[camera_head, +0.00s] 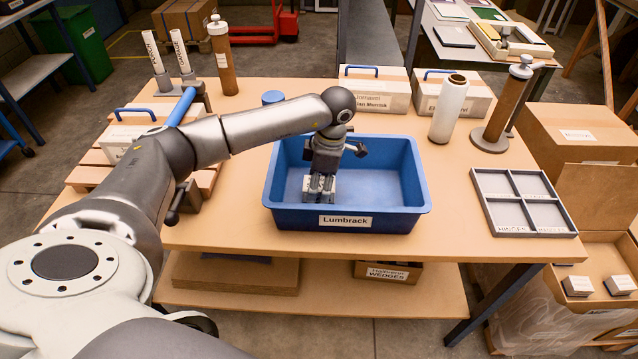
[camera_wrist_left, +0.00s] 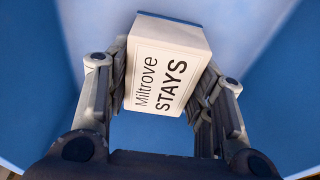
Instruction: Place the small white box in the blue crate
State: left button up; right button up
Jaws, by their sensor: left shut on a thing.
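The blue crate (camera_head: 385,160), labelled "Lumbrack", stands on the wooden table. My left gripper (camera_head: 320,188) reaches down inside the crate, in its left half. In the left wrist view my left gripper (camera_wrist_left: 165,90) is shut on the small white box (camera_wrist_left: 170,62), labelled "Miltrove STAYS", with a finger on each side of it. Blue crate surface (camera_wrist_left: 270,60) shows around the box. Whether the box touches the crate floor I cannot tell. In the head view the gripper mostly hides the box. My right gripper is not in view.
A grey divided tray (camera_head: 522,202) lies right of the crate. A white bottle (camera_head: 449,110) and a brown cylinder (camera_head: 503,105) stand behind it. White boxes with blue handles (camera_head: 375,90) line the table's back. Two small boxes (camera_head: 578,286) sit in a carton at lower right.

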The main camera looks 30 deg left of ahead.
pick_arm(q)
jog(key=o, duration=1.2)
jog(key=shift+r, duration=0.25)
notch_tip(320, 180, up, 12)
jog(key=d+b, duration=0.1)
jog(key=b, duration=0.1)
jog(key=shift+w+d+f, duration=0.2)
jog(key=shift+w+d, duration=0.1)
jog(key=shift+w, duration=0.15)
